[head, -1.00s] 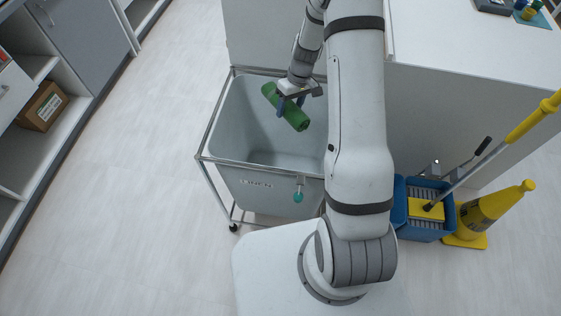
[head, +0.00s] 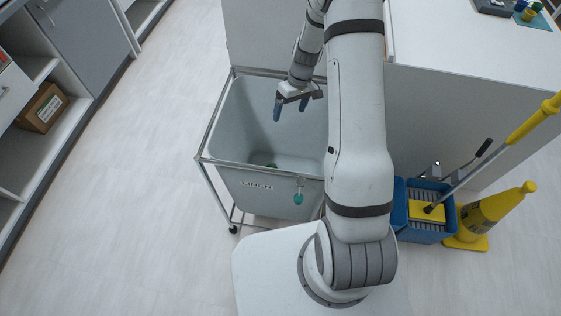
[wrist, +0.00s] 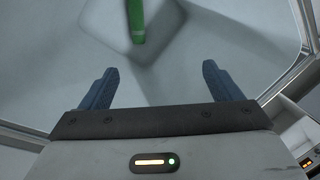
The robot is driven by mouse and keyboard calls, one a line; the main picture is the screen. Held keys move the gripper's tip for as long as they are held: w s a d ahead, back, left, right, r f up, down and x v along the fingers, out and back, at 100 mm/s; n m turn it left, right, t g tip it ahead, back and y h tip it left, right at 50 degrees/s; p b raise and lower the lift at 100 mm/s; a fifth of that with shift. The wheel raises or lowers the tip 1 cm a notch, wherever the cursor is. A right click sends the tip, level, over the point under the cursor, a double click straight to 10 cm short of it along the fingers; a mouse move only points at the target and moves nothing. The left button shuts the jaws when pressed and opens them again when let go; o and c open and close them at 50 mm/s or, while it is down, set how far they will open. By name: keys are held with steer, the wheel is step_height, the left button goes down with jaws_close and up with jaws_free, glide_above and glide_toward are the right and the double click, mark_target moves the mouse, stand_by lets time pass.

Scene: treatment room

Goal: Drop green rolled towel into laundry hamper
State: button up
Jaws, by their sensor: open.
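The green rolled towel (wrist: 137,20) lies inside the laundry hamper, low down, below my fingers in the wrist view. In the head view only a small bit of it (head: 271,165) shows over the hamper's front rim; the rest is hidden. The laundry hamper (head: 240,118) is a pale grey tub in a metal frame on castors. My gripper (head: 290,112) is above the hamper's opening, its two blue fingers apart and empty. In the wrist view the open fingers (wrist: 160,85) have nothing between them, and the towel is clear of them.
A white-topped counter (head: 470,50) stands behind and right of the hamper. A blue mop bucket (head: 425,225) and a yellow cone (head: 490,212) stand at right. Shelving with a cardboard box (head: 42,107) lines the left. The floor between is clear.

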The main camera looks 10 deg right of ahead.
steer(key=v, duration=0.7)
steer(key=shift+r+b, duration=0.25)
steer(key=shift+b, duration=0.1)
steer(key=s+a+r+m+t+h, duration=0.1)
steer(key=s+r+m, duration=0.1)
steer(key=s+r, duration=0.7)
steer(key=s+a+r+m+t+h, duration=0.1)
steer(key=s+a+r+m+t, duration=0.1)
steer(key=s+r, duration=0.8)
steer(key=s, duration=0.6)
steer(key=shift+t+h, duration=0.3)
steer(key=shift+s+a+r+m, duration=0.1)
steer(key=shift+s+m, duration=0.2)
steer(key=shift+c, duration=0.4)
